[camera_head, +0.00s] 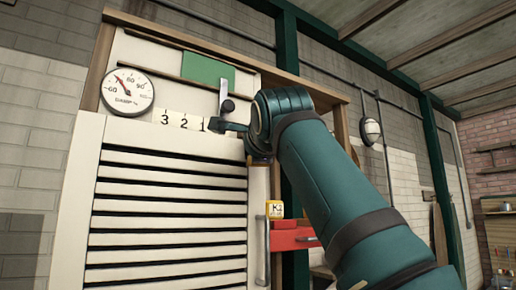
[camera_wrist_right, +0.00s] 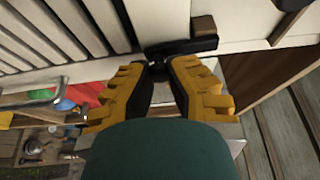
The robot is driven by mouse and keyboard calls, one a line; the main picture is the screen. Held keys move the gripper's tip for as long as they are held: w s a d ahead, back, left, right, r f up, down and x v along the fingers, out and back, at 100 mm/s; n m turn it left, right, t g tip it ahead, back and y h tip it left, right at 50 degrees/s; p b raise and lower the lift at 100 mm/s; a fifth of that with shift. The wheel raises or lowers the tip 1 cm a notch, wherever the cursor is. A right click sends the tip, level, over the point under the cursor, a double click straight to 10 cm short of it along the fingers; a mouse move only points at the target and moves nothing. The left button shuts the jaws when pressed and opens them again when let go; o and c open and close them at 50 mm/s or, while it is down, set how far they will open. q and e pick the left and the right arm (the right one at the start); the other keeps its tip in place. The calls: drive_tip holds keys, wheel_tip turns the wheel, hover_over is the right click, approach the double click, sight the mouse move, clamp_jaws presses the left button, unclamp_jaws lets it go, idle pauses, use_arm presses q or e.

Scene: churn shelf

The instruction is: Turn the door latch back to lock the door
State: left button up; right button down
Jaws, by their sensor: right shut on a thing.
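The white slatted door (camera_head: 165,215) stands in a wooden frame and looks shut. In the right wrist view, the yellow-and-black fingers of my right gripper (camera_wrist_right: 160,64) are shut on the end of the dark latch bar (camera_wrist_right: 185,47). The exact contact is hard to see. My left gripper is not in view.
A round dial gauge (camera_head: 127,92) and a green panel (camera_head: 207,69) sit above the door. A metal door handle (camera_head: 266,250) is lower down, beside a red box (camera_head: 290,237) with a yellow block (camera_head: 275,209) on it. A wall lamp (camera_head: 371,131) is further right.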

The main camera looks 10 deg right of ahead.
drive_tip(key=shift+a, duration=0.15)
idle(0.5)
drive_tip(key=c, duration=0.9)
unclamp_jaws()
drive_tip(key=shift+o, duration=0.4)
drive_tip(key=shift+w+a, duration=0.1)
drive_tip(key=shift+w, duration=0.05)
drive_tip(key=shift+s, duration=0.2)
drive_tip(key=s, duration=1.1)
drive_tip(key=shift+s+a, duration=0.2)
drive_tip(key=shift+s, duration=0.15)
